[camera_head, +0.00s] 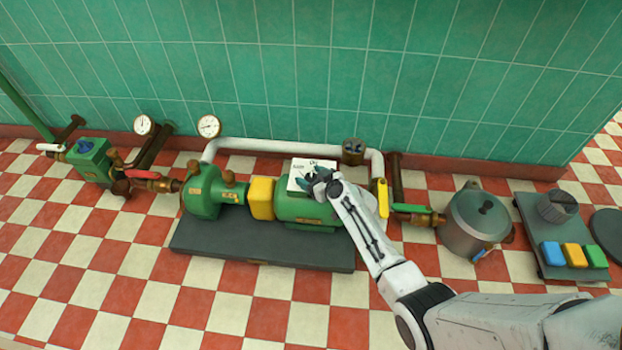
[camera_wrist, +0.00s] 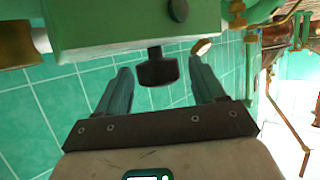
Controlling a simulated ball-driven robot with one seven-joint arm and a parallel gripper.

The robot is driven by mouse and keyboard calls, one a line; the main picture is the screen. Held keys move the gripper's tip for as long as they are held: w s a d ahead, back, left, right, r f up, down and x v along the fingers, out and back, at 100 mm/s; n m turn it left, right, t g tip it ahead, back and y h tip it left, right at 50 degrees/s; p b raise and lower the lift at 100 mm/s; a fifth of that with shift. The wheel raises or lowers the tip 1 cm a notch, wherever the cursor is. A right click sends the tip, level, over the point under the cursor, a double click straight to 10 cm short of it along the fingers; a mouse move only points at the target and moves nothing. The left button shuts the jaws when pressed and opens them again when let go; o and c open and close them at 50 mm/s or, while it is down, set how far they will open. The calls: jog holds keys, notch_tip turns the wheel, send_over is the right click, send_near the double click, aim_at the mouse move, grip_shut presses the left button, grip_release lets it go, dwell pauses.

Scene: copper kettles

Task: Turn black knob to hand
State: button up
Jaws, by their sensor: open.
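In the head view the white box (camera_head: 299,168) sits on top of the green motor, partly covered by my gripper (camera_head: 320,180). My gripper (camera_wrist: 160,66) is open, with one finger on each side of the knob. A gap shows between the knob and each finger, and I see no contact. A second, round black knob (camera_wrist: 178,10) is on the same box. The knob's setting and the box's markings are too small to read.
A green pump (camera_head: 203,190) and a yellow coupling cover (camera_head: 262,198) stand left of the box on a dark base (camera_head: 230,249). A white pipe (camera_head: 260,144) runs behind. A yellow lever (camera_head: 383,199) and grey pot (camera_head: 474,222) are to the right.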

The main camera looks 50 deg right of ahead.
jog(key=shift+w, duration=0.15)
jog(key=shift+c, duration=0.2)
jog(key=c, duration=0.9)
jog(key=m+h+p, duration=0.1)
jog(key=p, duration=0.2)
jog(key=shift+a+r, duration=0.1)
jog(key=shift+r, duration=0.1)
jog(key=shift+m+g+h+p, duration=0.3)
jog(key=shift+m+h+p, duration=0.3)
jog(key=shift+p, duration=0.45)
jog(key=shift+c, duration=0.2)
jog(key=shift+m+g+h+p, duration=0.3)
jog(key=shift+m+h+p, duration=0.4)
jog(key=shift+h+p, duration=0.3)
jog(key=shift+f+m+g+h+p, duration=0.25)
jog(key=shift+m+g+h+p, duration=0.35)
jog(key=shift+m+h, duration=0.6)
jog(key=shift+m+g+h+b, duration=0.5)
jog(key=shift+m+g+h, duration=0.3)
jog(key=shift+m+g, duration=0.15)
jog(key=shift+m+g+h+b, duration=0.3)
jog(key=shift+m+g+h, duration=0.25)
jog(key=shift+m, duration=0.1)
